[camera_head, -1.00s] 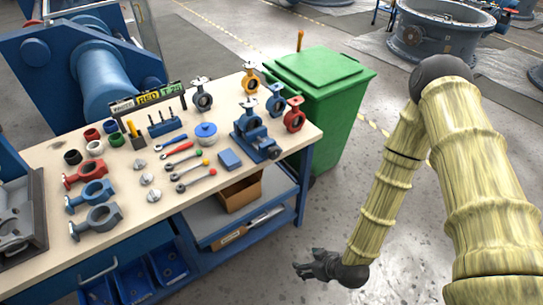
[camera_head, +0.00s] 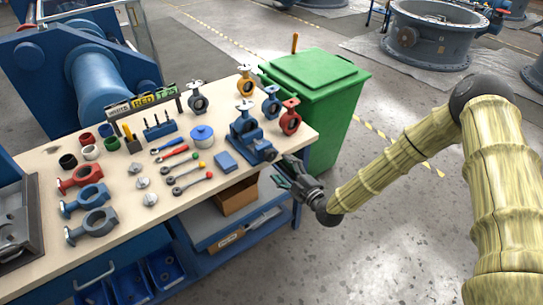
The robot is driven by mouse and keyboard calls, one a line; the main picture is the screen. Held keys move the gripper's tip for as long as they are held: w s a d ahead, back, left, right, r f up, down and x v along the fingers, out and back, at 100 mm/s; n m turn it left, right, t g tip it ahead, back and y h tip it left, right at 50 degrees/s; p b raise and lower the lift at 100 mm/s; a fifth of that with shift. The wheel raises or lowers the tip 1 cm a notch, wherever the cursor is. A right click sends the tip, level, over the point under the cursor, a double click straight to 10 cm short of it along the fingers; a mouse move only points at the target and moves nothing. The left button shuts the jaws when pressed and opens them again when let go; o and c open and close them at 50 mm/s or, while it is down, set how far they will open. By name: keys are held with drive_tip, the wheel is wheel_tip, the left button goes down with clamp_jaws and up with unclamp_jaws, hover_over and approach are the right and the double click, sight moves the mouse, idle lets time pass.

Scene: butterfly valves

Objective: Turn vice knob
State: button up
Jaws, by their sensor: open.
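The blue vice (camera_head: 246,141) stands near the right end of the workbench, with a grey valve body on it. Its knob end (camera_head: 271,155) points toward the bench's front right edge. My gripper (camera_head: 281,175) is open, with dark fingers just in front of the bench edge, close to the vice's knob end. I cannot tell whether the fingers touch the knob, as they look very near it in this view. My arm reaches in from the right.
The workbench (camera_head: 120,237) carries valve bodies, wrenches, a blue lidded pot (camera_head: 202,136) and a small blue box (camera_head: 226,162). A green bin (camera_head: 335,100) stands behind its right end. Blue trays (camera_head: 128,283) and a cardboard box (camera_head: 237,197) sit below.

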sight(272, 158)
drive_tip(key=p+x, duration=0.2)
drive_tip(key=x, duration=0.5)
drive_tip(key=shift+w+a, duration=0.2)
drive_tip(key=shift+w, duration=0.05)
drive_tip(key=c, duration=1)
